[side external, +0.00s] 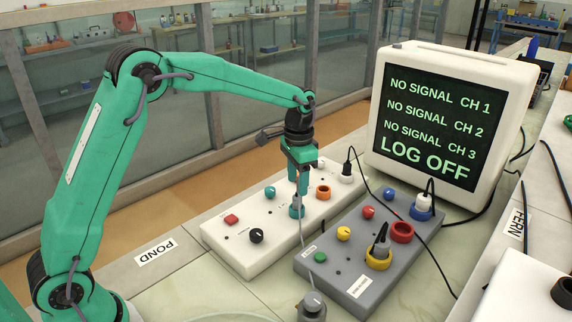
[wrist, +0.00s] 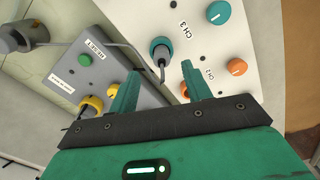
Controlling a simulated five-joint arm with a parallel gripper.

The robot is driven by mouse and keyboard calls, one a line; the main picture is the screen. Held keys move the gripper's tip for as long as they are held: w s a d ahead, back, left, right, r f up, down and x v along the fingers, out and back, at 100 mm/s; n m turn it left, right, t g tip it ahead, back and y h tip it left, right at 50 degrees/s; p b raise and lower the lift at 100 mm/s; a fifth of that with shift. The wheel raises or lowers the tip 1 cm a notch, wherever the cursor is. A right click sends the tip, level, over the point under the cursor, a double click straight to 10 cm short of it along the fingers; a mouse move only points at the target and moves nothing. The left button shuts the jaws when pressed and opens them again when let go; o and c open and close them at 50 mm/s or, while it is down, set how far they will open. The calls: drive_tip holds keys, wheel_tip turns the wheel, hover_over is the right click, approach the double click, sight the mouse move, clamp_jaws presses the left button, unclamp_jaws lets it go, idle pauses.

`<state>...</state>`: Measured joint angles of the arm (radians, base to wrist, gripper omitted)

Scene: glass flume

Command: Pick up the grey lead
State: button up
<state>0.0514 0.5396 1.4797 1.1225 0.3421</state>
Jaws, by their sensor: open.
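The grey lead (side external: 303,245) runs from the teal-ringed socket (side external: 297,212) on the white box down to a grey cylindrical body (side external: 312,306) at the bottom edge. In the wrist view the lead (wrist: 100,43) crosses the grey box to a dark plug end (wrist: 161,70) at the teal-ringed socket (wrist: 161,47), beside the CH 3 label. My gripper (side external: 297,190) points down just above this socket. In the wrist view its two fingers (wrist: 160,75) are apart, with the plug end between their tips. I cannot tell whether they touch it.
The white box (side external: 225,240) also carries an orange ring (side external: 323,191) and knobs. The grey box (side external: 380,285) beside it has red, yellow and blue rings; a black plug stands in the yellow ring (side external: 378,259). A black cable (side external: 400,220) arches nearby. A monitor (side external: 450,120) stands behind.

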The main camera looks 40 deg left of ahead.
sight(297, 196)
drive_tip(key=shift+f, duration=0.4)
drive_tip(key=shift+f, duration=0.1)
drive_tip(key=shift+w+a+f, duration=0.1)
drive_tip(key=shift+f, duration=2.4)
clamp_jaws()
